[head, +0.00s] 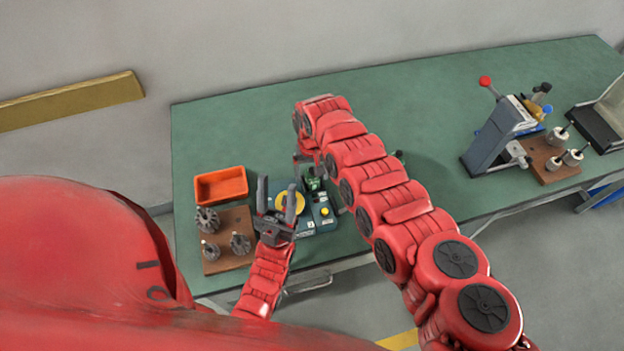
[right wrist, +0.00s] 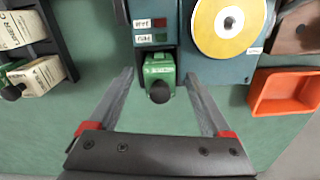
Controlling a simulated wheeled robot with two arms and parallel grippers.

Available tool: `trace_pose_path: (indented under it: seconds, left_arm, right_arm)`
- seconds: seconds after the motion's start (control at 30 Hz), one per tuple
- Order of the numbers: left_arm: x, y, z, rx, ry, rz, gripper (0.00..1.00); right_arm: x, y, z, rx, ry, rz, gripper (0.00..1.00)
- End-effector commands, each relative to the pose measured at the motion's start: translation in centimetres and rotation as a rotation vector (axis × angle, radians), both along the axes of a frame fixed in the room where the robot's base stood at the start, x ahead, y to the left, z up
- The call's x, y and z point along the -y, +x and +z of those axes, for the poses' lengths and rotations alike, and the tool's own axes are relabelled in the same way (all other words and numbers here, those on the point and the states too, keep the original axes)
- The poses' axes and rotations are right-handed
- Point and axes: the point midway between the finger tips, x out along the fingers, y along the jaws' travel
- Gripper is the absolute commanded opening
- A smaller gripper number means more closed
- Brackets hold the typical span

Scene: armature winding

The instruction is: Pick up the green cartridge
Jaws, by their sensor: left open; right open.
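The green cartridge (right wrist: 158,70), with a dark round knob, sits at the edge of the blue-grey machine (right wrist: 178,45) below two small labels. My right gripper (right wrist: 160,82) is open, with one finger on each side of the cartridge and gaps between. In the head view the right arm's end hides most of that gripper. The machine, with its yellow disc (head: 290,203), is partly hidden there by my left gripper (head: 281,205). My left gripper is open and empty in front of the disc.
An orange bin (head: 221,185) and a brown board (head: 232,258) with several metal parts stand left. A black rack (right wrist: 60,45) with labelled cartridges is beside the machine. A grey press (head: 492,140) stands at the right.

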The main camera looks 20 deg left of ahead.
Motion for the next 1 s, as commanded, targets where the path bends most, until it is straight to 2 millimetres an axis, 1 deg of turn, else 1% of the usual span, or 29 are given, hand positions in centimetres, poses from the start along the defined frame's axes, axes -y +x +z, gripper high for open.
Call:
trace_pose_path:
  seconds: [0.07,0.17,0.2,0.27,0.3,0.37,0.4,0.53,0.87,1.0]
  left_arm:
    - [0.00,-0.01,0.00,0.000,0.000,0.000,0.50]
    - [0.00,0.00,0.00,0.000,0.000,0.000,0.50]
    - [0.00,0.00,0.00,0.000,0.000,0.000,0.50]
    - [0.00,0.00,0.00,0.000,0.000,0.000,0.50]
    - [0.00,0.00,0.00,0.000,0.000,0.000,0.50]
    - [0.00,-0.01,0.00,0.000,0.000,0.000,0.50]
    - [0.00,0.00,0.00,0.000,0.000,0.000,0.50]
    - [0.00,0.00,0.00,0.000,0.000,0.000,0.50]
    - [0.00,-0.01,0.00,0.000,0.000,0.000,0.50]
    - [0.00,0.00,-0.01,0.000,0.000,0.000,0.50]
  right_arm:
    - [0.01,0.00,0.01,0.000,0.000,0.000,0.83]
    - [0.01,0.00,0.02,0.000,0.000,0.000,0.67]
    - [0.01,0.00,0.02,0.000,0.000,0.000,0.60]
    - [0.01,0.00,0.02,0.000,0.000,0.000,0.49]
    - [0.01,0.00,0.02,0.000,0.000,0.000,0.42]
    - [0.01,0.00,0.02,0.000,0.000,0.000,0.31]
    - [0.01,0.00,0.03,0.000,0.000,0.000,0.24]
    - [0.02,0.00,0.02,-0.001,0.000,-0.001,0.00]
    - [0.03,0.00,0.05,-0.001,0.000,-0.001,0.00]
    - [0.04,0.07,0.52,0.001,0.000,-0.001,0.00]
